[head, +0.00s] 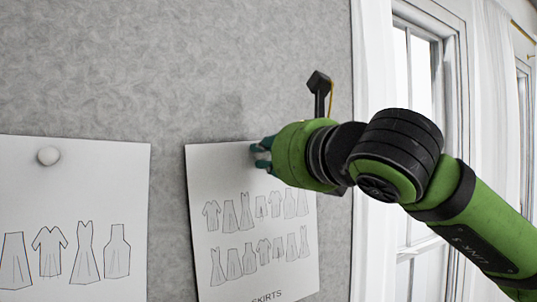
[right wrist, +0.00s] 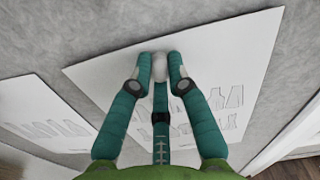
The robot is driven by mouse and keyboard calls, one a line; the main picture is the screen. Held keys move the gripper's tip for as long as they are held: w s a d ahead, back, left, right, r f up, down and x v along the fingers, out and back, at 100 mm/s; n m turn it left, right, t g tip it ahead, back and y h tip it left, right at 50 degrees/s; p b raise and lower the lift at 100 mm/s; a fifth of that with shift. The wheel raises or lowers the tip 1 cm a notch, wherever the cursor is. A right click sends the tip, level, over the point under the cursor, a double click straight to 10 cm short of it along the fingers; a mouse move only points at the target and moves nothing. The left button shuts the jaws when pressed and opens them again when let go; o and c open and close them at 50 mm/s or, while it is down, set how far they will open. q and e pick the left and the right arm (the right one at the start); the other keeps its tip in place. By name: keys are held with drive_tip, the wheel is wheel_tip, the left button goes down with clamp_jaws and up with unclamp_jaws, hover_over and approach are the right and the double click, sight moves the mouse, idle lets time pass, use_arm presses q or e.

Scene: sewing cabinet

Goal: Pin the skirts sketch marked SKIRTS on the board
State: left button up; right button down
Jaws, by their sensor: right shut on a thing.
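The skirts sketch (head: 230,180) is a white sheet with rows of garment drawings and the word SKIRTS at its bottom. It lies against the grey board (head: 240,60), slightly tilted. It also shows in the right wrist view (right wrist: 225,55). My right gripper (head: 258,155) is at the sheet's upper edge, its teal fingers partly hidden behind my green wrist. In the right wrist view, its fingertips (right wrist: 160,68) are closed around a pale, rounded pin head (right wrist: 158,60) at the sheet. Whether the pin has entered the board cannot be told. My left gripper is out of view.
Another sheet (head: 100,185) with larger garment drawings hangs at the left, held by a white round pin (head: 48,156). A window (head: 420,90) with a white frame is at the right of the board. Bare board lies above both sheets.

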drive_tip(key=shift+w+a, duration=0.15)
drive_tip(key=shift+w, duration=0.05)
idle(0.4)
drive_tip(key=c, duration=1.1)
unclamp_jaws()
